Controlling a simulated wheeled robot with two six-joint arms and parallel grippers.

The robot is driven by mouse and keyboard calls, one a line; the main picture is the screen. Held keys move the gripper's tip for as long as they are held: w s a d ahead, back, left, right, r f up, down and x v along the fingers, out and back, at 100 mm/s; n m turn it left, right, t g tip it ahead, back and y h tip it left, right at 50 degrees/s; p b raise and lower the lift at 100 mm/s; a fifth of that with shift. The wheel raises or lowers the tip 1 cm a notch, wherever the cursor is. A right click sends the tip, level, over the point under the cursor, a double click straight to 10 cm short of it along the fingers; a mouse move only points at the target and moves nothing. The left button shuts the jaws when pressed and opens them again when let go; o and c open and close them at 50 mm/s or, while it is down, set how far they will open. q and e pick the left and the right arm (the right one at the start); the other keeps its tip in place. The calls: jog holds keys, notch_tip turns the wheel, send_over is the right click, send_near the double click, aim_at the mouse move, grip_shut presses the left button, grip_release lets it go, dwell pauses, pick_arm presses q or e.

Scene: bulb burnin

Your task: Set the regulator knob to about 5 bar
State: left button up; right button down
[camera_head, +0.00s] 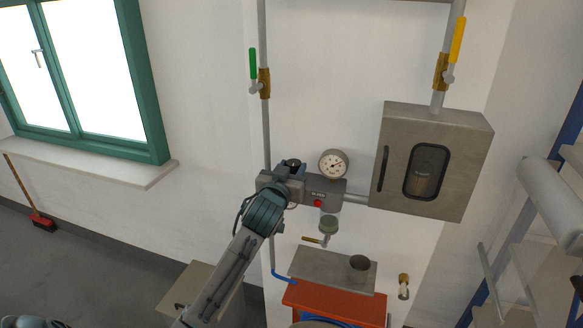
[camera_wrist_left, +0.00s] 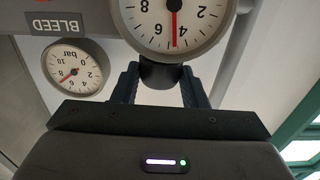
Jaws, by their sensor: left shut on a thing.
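The dark regulator knob (camera_wrist_left: 160,74) sits between the two fingers of my left gripper (camera_wrist_left: 158,88), which is shut on it. In the head view my left gripper (camera_head: 287,176) is at the wall pipework and hides most of the regulator. In the left wrist view the large white gauge (camera_wrist_left: 174,22) is upside down beside the knob. Its red needle points between the 4 and the 6, near 5. A smaller bar gauge (camera_wrist_left: 76,68) has its red needle slanting down left; it also shows in the head view (camera_head: 333,163). My right gripper is not in view.
A grey box with a red button (camera_head: 318,203) stands right beside my gripper. A steel cabinet (camera_head: 437,160) hangs further right. A green-handled valve (camera_head: 253,64) is above, and a cup (camera_head: 360,267) stands on the shelf (camera_head: 310,269) below.

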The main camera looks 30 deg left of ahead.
pick_arm(q)
jog(key=shift+r, duration=0.1)
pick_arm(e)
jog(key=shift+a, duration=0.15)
pick_arm(q)
jog(key=o, duration=0.8)
jog(key=shift+w, duration=0.1)
jog(key=shift+o, duration=0.9)
jog(key=shift+w+a+f, duration=0.15)
jog(key=shift+w+f, duration=0.1)
jog(key=shift+w, duration=0.05)
jog(key=b+v, duration=0.4)
jog(key=v, duration=0.6)
jog(key=shift+s, duration=0.4)
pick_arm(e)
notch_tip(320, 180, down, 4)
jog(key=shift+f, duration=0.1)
